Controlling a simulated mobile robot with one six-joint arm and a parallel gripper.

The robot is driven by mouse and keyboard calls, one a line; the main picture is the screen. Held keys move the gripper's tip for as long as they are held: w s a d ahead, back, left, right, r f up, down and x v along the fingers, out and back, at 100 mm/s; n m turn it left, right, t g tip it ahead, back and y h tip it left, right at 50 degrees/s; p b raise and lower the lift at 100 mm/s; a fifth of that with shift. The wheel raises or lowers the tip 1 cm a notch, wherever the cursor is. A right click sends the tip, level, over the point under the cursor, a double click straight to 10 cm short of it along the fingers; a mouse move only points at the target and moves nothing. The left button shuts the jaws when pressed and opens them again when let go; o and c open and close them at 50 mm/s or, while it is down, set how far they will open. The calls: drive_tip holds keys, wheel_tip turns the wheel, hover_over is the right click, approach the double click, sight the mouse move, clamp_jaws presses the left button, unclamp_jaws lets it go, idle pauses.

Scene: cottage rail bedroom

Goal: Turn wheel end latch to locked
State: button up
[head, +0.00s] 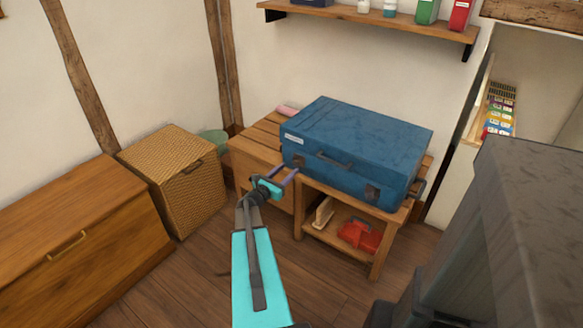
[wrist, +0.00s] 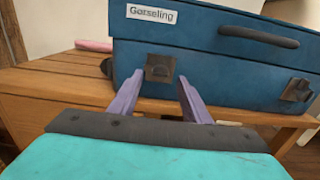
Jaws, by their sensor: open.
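A blue suitcase (head: 355,145) lies flat on a wooden bench. Its front has a dark handle and two dark metal latches. The left latch (wrist: 159,67) is below the white label, and the right latch (wrist: 296,90) is beyond the handle; it also shows in the head view (head: 371,192). I cannot clearly tell either latch's setting. A dark fitting (head: 418,188) sticks out at the case's right end; I cannot tell if it is a wheel. My gripper (wrist: 160,84) is open and empty, its purple fingers pointing at the left latch, apparently short of it.
The wooden bench (head: 258,140) has a lower shelf with a red object (head: 360,236). A wicker basket (head: 172,180) and wooden chest (head: 80,240) stand left. A wall shelf (head: 370,25) hangs above. A large dark grey shape fills the lower right. Floor is clear before the bench.

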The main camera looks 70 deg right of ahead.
sight(295, 164)
drive_tip(key=shift+x, duration=1.95)
drive_tip(key=shift+a, duration=0.1)
drive_tip(key=shift+c, duration=0.5)
drive_tip(key=c, duration=0.7)
drive_tip(key=shift+a, duration=0.2)
drive_tip(key=shift+c, duration=1.1)
drive_tip(key=shift+d, duration=0.2)
